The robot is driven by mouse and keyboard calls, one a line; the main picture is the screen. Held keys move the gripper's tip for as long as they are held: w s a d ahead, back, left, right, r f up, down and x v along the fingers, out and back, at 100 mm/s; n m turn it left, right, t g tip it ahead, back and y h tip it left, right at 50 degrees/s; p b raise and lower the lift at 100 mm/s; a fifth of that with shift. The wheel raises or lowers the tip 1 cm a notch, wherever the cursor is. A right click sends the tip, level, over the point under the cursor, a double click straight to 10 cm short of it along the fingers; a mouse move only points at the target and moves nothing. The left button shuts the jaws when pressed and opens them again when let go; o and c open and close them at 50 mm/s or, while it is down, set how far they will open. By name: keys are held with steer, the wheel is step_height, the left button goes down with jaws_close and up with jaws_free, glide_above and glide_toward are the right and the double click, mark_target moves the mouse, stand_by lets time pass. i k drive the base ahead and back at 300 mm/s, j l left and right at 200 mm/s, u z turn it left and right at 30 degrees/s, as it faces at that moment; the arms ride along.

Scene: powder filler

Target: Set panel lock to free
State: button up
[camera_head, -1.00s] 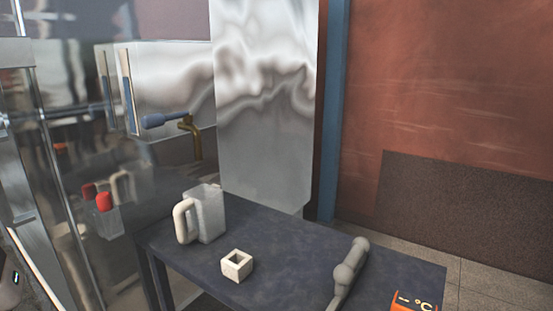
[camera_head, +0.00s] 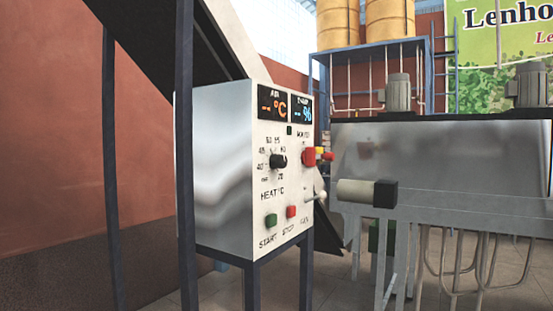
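A white control panel (camera_head: 236,205) on dark legs stands at the centre of the view, its front face turned to the right. It carries a black rotary knob (camera_head: 278,161) with a number scale. A red handle (camera_head: 308,157) is at its right side, with red and yellow parts (camera_head: 322,153) just beyond. A light lever with a round end (camera_head: 321,196) is lower right. A green button (camera_head: 271,220) and a red button (camera_head: 291,211) are marked START and STOP. I cannot tell which control is the panel lock or read its setting. My gripper is not in view.
A dark post (camera_head: 186,150) stands close in front of the panel's left side. A metal tank (camera_head: 450,160) with motors and a black-ended cylinder (camera_head: 366,193) is at right. Yellow drums (camera_head: 390,18) stand on a blue frame behind.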

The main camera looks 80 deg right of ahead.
mark_target(327, 157)
steer(key=z, duration=2.85)
steer(key=i+l+z, duration=0.2)
steer(key=i, duration=0.4)
steer(key=i+z, duration=0.2)
steer(key=i, duration=0.35)
